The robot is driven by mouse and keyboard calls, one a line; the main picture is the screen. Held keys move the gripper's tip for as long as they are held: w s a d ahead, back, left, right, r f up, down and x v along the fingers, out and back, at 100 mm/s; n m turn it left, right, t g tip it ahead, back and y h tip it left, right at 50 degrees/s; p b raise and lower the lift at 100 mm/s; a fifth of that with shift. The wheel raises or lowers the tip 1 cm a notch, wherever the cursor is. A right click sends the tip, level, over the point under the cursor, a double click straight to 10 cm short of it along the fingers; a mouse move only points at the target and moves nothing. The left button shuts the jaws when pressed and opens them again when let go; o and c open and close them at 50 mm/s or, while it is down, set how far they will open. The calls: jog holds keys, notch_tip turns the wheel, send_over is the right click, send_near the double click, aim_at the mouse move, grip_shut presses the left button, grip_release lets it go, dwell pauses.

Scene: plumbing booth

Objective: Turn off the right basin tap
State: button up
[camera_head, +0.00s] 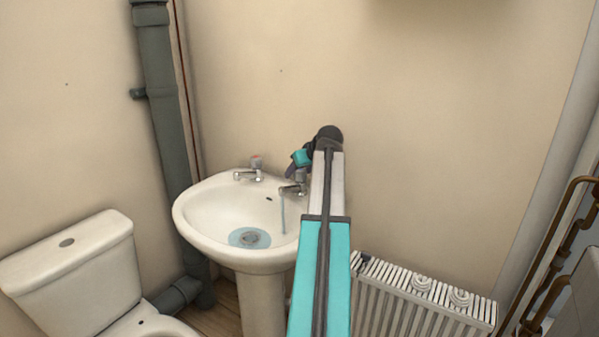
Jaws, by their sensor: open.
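The white basin (205,215) stands on a pedestal against the wall. The right basin tap (290,189) is at its back right, and a thin stream of water (283,213) falls from its spout. Water lies around the drain in the bowl. The left basin tap (247,175) has a reddish top and shows no stream. My gripper (298,163) is at the end of my teal and grey arm, just above and beside the right tap's head. The gripper is open; its fingers are small and partly hidden, and I cannot tell whether they touch the tap.
A white toilet (75,262) stands at the left, with a grey-green soil pipe (165,110) between it and the basin. A white radiator (415,300) is on the wall right of my arm. Copper pipes (560,255) run at the far right. The wall above the basin is clear.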

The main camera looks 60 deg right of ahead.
jog(key=c, duration=1.1)
jog(key=shift+o, duration=0.2)
